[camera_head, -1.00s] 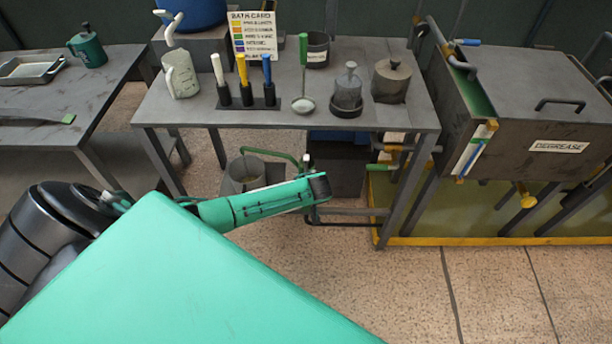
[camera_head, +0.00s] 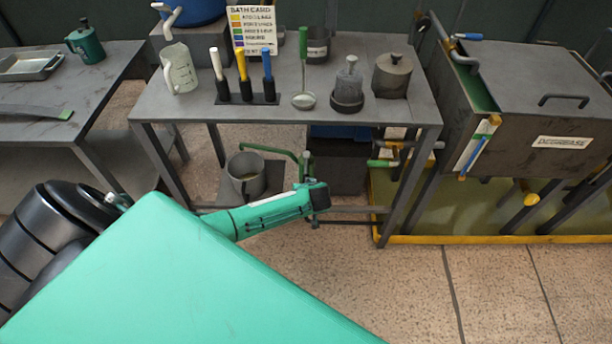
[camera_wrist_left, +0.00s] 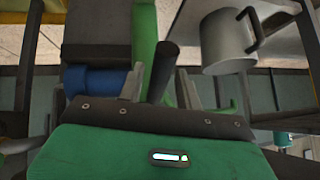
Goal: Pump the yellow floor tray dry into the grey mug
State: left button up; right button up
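The yellow floor tray (camera_head: 500,238) lies on the floor at right, under the degrease tank, with murky liquid in it. The grey mug (camera_head: 246,175) stands on the low shelf under the middle table, and also shows in the left wrist view (camera_wrist_left: 232,38). Green pump-like pipework (camera_head: 305,165) is beside the mug, with a green-tipped lever (camera_head: 382,163) to its right. My left gripper (camera_head: 319,196) is low in front of the table, right of the mug. In the left wrist view its fingers (camera_wrist_left: 160,82) are apart, with a dark handle-like rod (camera_wrist_left: 165,68) between them; contact is unclear.
The middle table (camera_head: 190,112) stands above the mug, its legs close to my left arm. It carries a white jug (camera_head: 180,72), a ladle (camera_head: 303,98) and coloured handles in a rack. The degrease tank (camera_head: 535,95) is at right. Open floor lies in front.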

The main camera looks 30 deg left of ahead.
pick_arm(q)
jog(key=shift+o, duration=0.2)
jog(key=shift+r, duration=0.1)
pick_arm(e)
jog(key=shift+s, duration=0.1)
pick_arm(q)
jog(key=v, duration=1.3)
jog(key=shift+s+d+r, duration=0.15)
jog(key=shift+d+r, duration=0.05)
pick_arm(e)
jog(key=shift+s+a, duration=0.15)
jog(key=shift+s, duration=0.1)
